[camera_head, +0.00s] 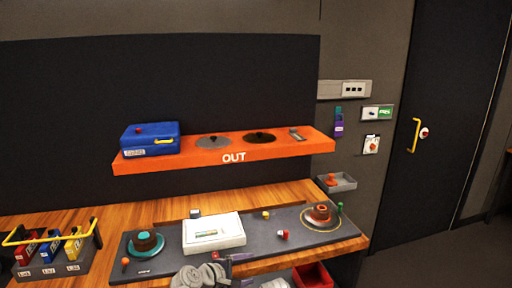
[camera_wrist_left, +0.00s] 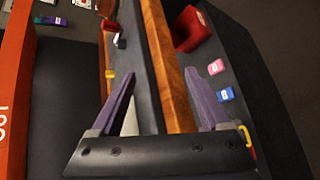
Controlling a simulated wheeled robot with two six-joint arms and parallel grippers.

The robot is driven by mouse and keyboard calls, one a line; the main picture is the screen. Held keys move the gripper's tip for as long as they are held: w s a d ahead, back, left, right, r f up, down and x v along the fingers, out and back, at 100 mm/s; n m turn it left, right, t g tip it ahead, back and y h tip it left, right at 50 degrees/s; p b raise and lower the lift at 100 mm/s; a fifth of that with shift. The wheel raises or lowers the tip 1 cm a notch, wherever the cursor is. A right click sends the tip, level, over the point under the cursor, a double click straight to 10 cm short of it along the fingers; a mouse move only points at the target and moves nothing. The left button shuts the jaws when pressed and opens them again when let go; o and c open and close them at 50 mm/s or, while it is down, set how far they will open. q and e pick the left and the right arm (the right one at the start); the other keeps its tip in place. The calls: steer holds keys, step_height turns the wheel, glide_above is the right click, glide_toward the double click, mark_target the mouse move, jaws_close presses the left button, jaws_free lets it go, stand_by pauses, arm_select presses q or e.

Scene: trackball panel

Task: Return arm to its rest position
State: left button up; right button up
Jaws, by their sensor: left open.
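My left gripper (camera_head: 242,270) is at the bottom middle of the head view, by the front edge of the workbench. Its grey wrist covers part of that edge. In the left wrist view its two purple fingers (camera_wrist_left: 160,72) stand wide apart. The wooden bench edge (camera_wrist_left: 165,60) shows in the gap between them, and I see nothing held. Whether the fingers touch the edge I cannot tell. My right gripper is not in view.
An orange shelf (camera_head: 190,153) marked OUT hangs behind. A red bin (camera_head: 313,276) sits below the front edge.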

arm_select(q)
steer(key=s+d+f+m+g+y+p, duration=0.1)
steer(key=s+f+m+g+y, duration=0.15)
steer(key=s+m, duration=0.35)
steer(key=s+d+f+m+g+y+p, duration=0.2)
steer(key=s+f+m+g, duration=0.2)
steer(key=s+m, duration=0.15)
steer(key=s+a+m+g+y+p, duration=0.1)
steer(key=s+a+m+g+y, duration=0.2)
steer(key=s+a+m+y, duration=0.2)
steer(key=shift+s+r+m, duration=0.15)
steer(key=shift+s+m, duration=0.35)
steer(key=shift+m, duration=0.45)
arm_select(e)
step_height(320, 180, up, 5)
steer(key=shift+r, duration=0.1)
arm_select(q)
steer(key=shift+a, duration=0.1)
